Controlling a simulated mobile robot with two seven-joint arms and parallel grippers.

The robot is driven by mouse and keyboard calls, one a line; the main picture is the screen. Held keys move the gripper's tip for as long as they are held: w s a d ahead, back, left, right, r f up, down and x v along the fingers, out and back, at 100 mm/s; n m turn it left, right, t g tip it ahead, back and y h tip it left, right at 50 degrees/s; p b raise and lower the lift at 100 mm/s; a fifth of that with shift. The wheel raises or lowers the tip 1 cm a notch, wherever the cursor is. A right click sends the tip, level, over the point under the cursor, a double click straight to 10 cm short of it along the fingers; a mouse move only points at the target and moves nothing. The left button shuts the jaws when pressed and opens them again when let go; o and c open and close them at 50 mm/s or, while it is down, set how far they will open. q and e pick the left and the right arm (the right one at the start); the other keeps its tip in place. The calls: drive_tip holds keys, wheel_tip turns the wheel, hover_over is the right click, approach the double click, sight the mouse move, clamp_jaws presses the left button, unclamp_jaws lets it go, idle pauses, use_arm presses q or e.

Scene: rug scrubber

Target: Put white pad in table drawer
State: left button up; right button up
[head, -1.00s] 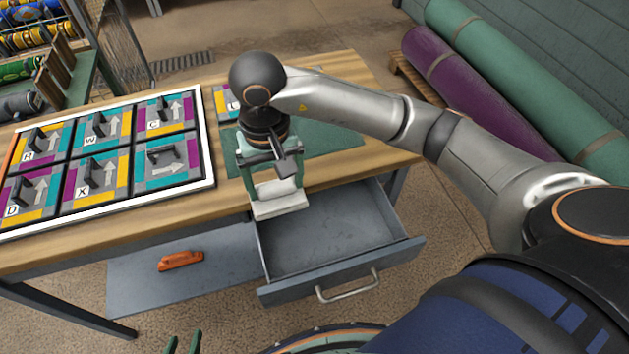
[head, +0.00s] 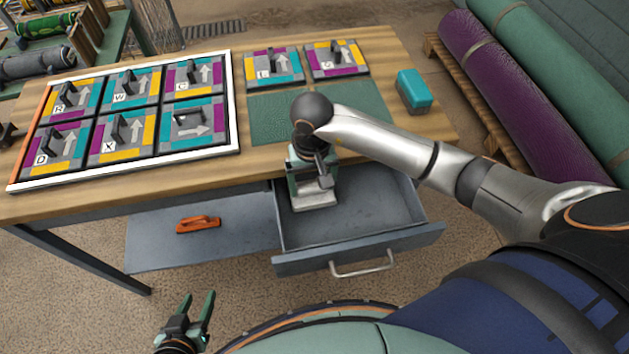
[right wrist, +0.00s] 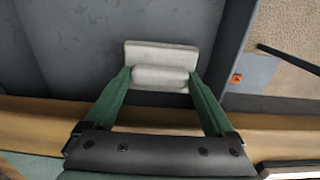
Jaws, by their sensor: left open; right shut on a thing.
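The white pad (head: 315,196) is a pale block with a rounded grip on top. My right gripper (head: 311,181) is shut on that grip. The pad is over the left part of the open table drawer (head: 376,207); I cannot tell whether it touches the drawer floor. In the right wrist view the pad (right wrist: 161,52) sits between the green fingers of the right gripper (right wrist: 160,77), with the grey drawer floor (right wrist: 75,45) beyond it. My left gripper (head: 197,318) is open and empty, low at the bottom of the head view, away from the table.
The wooden table (head: 262,180) carries a framed board of lettered tiles (head: 235,120), two loose tiles, a green mat (head: 282,117) and a teal block (head: 414,91). An orange tool (head: 198,224) lies on a lower shelf (head: 150,240). The drawer's right side is free.

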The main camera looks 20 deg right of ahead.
sight(314, 184)
drive_tip(key=shift+w+d+f, duration=0.15)
drive_tip(key=shift+d+f, duration=0.15)
drive_tip(key=shift+f, duration=0.4)
drive_tip(key=o, duration=1.2)
drive_tip(key=shift+o, duration=0.2)
wheel_tip(314, 184, up, 12)
drive_tip(key=shift+r, duration=0.15)
